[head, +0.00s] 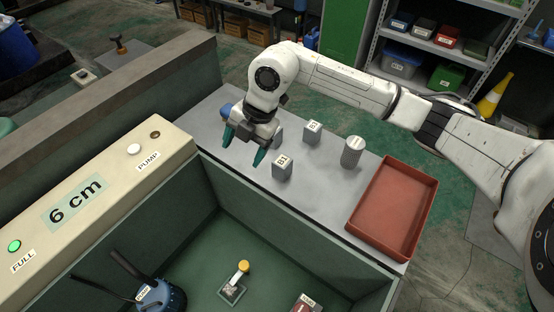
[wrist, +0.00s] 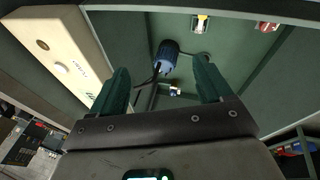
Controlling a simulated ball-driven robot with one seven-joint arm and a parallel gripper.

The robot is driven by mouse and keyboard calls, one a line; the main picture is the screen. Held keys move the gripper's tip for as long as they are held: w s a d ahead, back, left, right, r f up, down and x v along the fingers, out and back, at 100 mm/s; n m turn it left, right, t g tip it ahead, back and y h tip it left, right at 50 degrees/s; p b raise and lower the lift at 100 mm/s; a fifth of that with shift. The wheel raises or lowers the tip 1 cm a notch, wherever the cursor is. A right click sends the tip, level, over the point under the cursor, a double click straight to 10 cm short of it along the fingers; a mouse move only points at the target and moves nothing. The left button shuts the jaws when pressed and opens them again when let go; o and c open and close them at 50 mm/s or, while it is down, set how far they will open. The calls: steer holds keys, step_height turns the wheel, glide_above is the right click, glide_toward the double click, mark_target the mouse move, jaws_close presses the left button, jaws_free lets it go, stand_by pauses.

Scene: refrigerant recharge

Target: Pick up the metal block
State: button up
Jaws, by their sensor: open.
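Small grey metal blocks stand on the grey bench top in the head view. One block, labelled B1 (head: 282,170), is just right of my gripper. Another labelled block (head: 312,133) stands farther back, its label too small to read surely. A third grey block (head: 278,137) is partly hidden behind my gripper. I cannot tell which one the task means. My gripper (head: 244,147) points down over the bench's left part, its green fingers apart and empty. In the wrist view, my open gripper (wrist: 162,82) has no block between its fingers.
A grey cylinder (head: 352,153) and an empty-looking red tray (head: 362,213) are on the bench to the right. In front is a green-walled pit holding a blue pump (head: 158,297) and a yellow-topped fitting (head: 243,267). A cream panel (head: 110,190) reads "6 cm", "PUMP" and "FULL".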

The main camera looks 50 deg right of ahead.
mark_target(282, 160)
steer(key=s+d+f+h, duration=0.1)
steer(key=d, duration=0.2)
steer(key=s+d+f+m+g+h, duration=0.1)
steer(key=s+d, duration=0.1)
steer(key=d, duration=0.1)
steer(key=s+d+f+g+h, duration=0.1)
steer(key=d, duration=0.2)
steer(key=shift+s+d+f+m, duration=0.15)
steer(key=shift+s+m, duration=0.25)
steer(key=shift+s+d+f+g, duration=0.1)
steer(key=shift+d+f+g, duration=0.1)
steer(key=shift+f+g, duration=0.1)
step_height(282, 160, down, 5)
steer(key=shift+f+p, duration=0.1)
steer(key=shift+p, duration=0.2)
steer(key=shift+w+f+p, duration=0.25)
steer(key=shift+f, duration=1)
steer(key=shift+w+f+p, duration=0.2)
steer(key=shift+f+p, duration=0.05)
steer(key=shift+f, duration=1)
jaws_close()
steer(key=shift+r, duration=0.1)
